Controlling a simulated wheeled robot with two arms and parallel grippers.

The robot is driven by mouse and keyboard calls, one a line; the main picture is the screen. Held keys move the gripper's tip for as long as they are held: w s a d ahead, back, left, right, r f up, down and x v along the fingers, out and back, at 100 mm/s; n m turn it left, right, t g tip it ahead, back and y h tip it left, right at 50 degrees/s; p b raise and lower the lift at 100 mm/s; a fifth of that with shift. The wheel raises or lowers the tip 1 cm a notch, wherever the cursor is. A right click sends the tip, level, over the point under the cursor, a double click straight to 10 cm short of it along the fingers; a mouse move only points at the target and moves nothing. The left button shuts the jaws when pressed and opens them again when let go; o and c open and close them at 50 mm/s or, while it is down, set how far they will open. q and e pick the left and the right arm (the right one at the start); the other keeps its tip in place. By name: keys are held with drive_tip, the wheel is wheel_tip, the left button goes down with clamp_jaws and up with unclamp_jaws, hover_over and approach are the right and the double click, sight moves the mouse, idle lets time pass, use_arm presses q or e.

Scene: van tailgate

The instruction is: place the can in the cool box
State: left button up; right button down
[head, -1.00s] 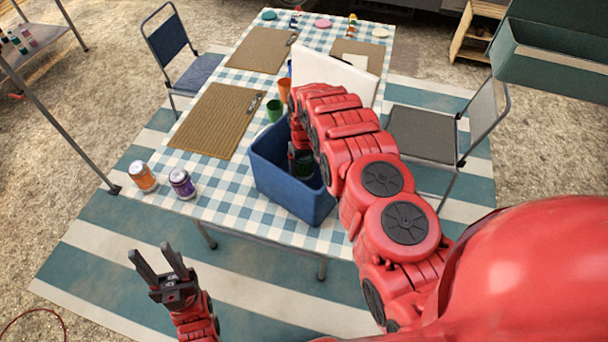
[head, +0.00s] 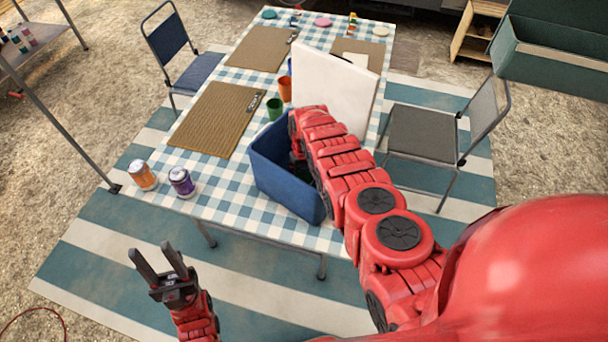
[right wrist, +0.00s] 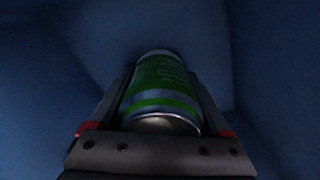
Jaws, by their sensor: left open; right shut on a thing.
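The blue cool box (head: 283,188) stands open on the near part of the checked table, its white lid (head: 335,88) raised behind it. My right arm reaches down into the box, and its gripper is hidden there in the head view. In the right wrist view my right gripper (right wrist: 165,120) is shut on a green can (right wrist: 163,85), with the blue walls of the box around it. I cannot tell whether the can touches the floor of the box. My left gripper (head: 159,268) is open and empty, in front of the table at the lower left.
An orange can (head: 142,175) and a purple can (head: 181,182) stand at the table's near left corner. Green (head: 274,109) and orange (head: 285,89) cups stand behind the box. Brown placemats (head: 217,119) lie on the table. Chairs (head: 421,132) flank it.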

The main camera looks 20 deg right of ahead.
sight(304, 169)
unclamp_jaws()
drive_tip(key=shift+f, duration=0.1)
drive_tip(key=shift+w+r, duration=0.1)
drive_tip(key=shift+r, duration=0.35)
wheel_tip(304, 169, up, 3)
drive_tip(key=shift+f+p, duration=0.1)
drive_tip(key=shift+p, duration=0.65)
wheel_tip(304, 169, up, 7)
drive_tip(key=shift+r+b, duration=0.2)
drive_tip(key=shift+b, duration=1.05)
drive_tip(key=shift+r, duration=0.6)
